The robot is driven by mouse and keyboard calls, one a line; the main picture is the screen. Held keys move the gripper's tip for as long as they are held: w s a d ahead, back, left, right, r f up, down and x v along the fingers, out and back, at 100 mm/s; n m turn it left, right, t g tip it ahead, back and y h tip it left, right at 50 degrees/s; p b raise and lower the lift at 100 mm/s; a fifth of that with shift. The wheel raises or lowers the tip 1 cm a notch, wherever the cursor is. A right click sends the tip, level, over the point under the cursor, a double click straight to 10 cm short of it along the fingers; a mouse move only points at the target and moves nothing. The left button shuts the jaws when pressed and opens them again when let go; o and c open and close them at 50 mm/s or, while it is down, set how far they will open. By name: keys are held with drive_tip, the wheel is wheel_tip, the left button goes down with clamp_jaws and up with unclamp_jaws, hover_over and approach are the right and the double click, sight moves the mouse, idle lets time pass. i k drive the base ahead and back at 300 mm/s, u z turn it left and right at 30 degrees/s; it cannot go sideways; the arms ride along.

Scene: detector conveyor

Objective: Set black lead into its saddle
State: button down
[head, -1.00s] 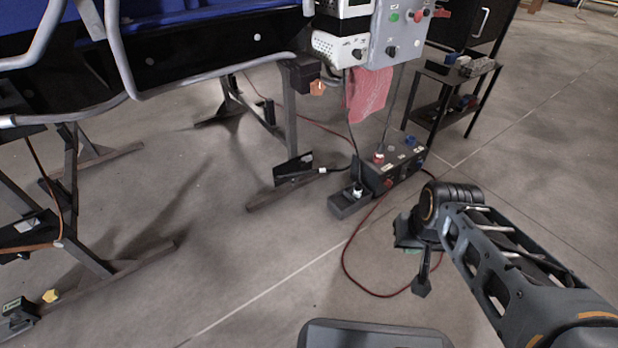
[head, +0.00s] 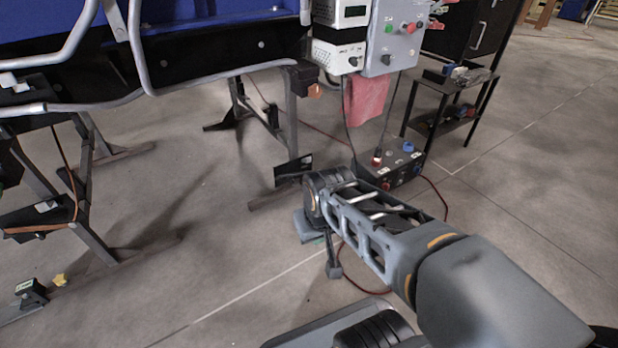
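A thin black lead (head: 344,125) hangs from the white and grey control units and runs down behind my arm. Its lower end is hidden. A black plate (head: 293,169) stands on the frame's foot to the left of my wrist. I cannot tell which part is the saddle. My gripper (head: 333,268) points down over the floor at the end of my arm, in front of the frame's foot. It is small and dark, and whether its fingers are open or shut does not show. No lead is visible in it.
A pink cloth (head: 367,98) hangs above. A black side cart (head: 440,110) stands behind right.

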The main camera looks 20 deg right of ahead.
sight(281, 175)
drive_tip(key=u, duration=0.05)
drive_tip(key=i, duration=1)
drive_tip(key=z, duration=0.05)
